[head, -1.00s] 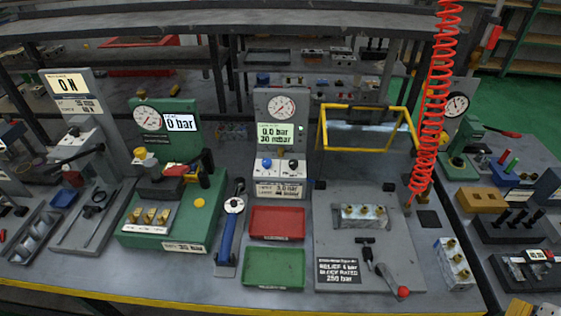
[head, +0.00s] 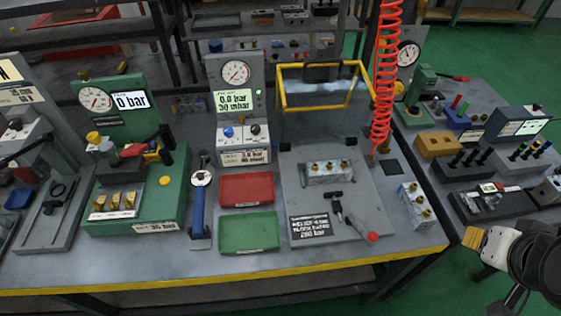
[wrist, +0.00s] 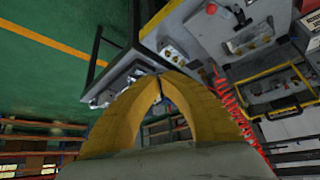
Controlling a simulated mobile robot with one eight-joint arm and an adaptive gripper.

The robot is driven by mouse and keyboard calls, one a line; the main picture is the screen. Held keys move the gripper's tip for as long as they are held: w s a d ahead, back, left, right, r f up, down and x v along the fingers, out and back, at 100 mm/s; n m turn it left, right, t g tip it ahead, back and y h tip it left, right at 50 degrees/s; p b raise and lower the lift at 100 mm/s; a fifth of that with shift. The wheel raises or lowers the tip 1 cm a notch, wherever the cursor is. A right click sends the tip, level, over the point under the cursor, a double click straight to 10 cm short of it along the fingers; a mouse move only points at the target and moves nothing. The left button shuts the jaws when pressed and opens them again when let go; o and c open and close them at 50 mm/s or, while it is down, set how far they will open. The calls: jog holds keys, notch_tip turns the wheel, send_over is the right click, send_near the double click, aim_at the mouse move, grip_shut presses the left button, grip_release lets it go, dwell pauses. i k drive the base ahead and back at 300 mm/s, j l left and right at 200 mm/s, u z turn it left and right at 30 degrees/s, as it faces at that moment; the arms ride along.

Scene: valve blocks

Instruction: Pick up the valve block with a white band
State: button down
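Two silver valve blocks with brass fittings show in the head view. One block (head: 327,173) lies on a grey fixture plate; the other block (head: 415,205) stands on the bench near its right front corner. I cannot make out a white band on either at this size. My gripper (head: 474,240) is at the right edge of the head view, past the bench's right end and apart from both blocks. In the wrist view its yellow fingers (wrist: 158,80) meet at the tips with nothing seen between them.
A red hose (head: 385,75) hangs behind the right block. A red tray (head: 246,189) and a green tray (head: 249,232) lie left of the fixture plate. A second bench with tool racks (head: 490,200) stands at the right. Green floor shows between and beyond the benches.

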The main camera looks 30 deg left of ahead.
aim_at(340, 170)
jog(key=i+l+u, duration=0.2)
jog(key=l+u, duration=0.25)
jog(key=i+l+u, duration=0.1)
jog(key=l+u, duration=1.3)
jog(key=k+l+u, duration=0.2)
jog(key=l+u, duration=0.3)
